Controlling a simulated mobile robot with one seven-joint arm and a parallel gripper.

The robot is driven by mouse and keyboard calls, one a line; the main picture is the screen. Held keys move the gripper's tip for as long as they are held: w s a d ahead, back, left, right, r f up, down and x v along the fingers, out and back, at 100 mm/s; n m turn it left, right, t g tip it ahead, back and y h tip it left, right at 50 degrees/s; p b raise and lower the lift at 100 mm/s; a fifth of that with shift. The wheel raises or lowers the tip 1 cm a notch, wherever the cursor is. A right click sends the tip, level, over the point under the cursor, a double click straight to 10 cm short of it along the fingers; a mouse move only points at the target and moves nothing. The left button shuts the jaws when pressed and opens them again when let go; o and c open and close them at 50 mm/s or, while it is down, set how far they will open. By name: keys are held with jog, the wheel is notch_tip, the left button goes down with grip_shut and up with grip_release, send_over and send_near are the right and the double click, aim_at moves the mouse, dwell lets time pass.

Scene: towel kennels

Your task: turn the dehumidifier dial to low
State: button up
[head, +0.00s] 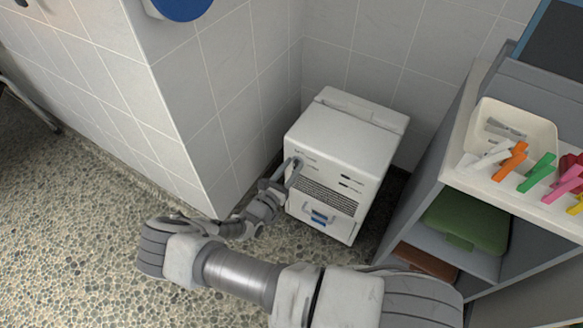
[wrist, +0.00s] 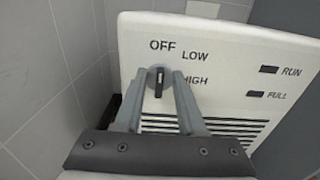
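The dehumidifier (head: 330,150) is a white box on the floor in the corner. My gripper (wrist: 158,76) is open, with one finger on each side of the dial; contact cannot be told. In the head view my gripper (head: 292,170) is at the front panel's upper left.
RUN and FULL indicators (wrist: 268,70) are on the panel's right, with a vent grille below. A tiled wall (head: 235,90) is close on the left. A shelf unit (head: 450,180) with a tray (head: 515,125) and coloured clips stands on the right.

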grip_shut()
jog(key=shift+m, duration=0.3)
jog(key=m+p, duration=0.2)
jog(key=m, duration=0.1)
jog(key=shift+s+d+r+p, duration=0.1)
jog(key=shift+d+p, duration=0.05)
jog(key=shift+p, duration=0.15)
jog(key=shift+s+d+f+m+p, duration=0.15)
jog(key=shift+m+p, duration=0.4)
jog(key=shift+m, duration=0.8)
jog(key=shift+f+m+p, duration=0.1)
jog(key=shift+m+p, duration=0.45)
jog(key=shift+m, duration=0.8)
jog(key=shift+o, duration=0.7)
grip_release()
jog(key=shift+s, duration=0.1)
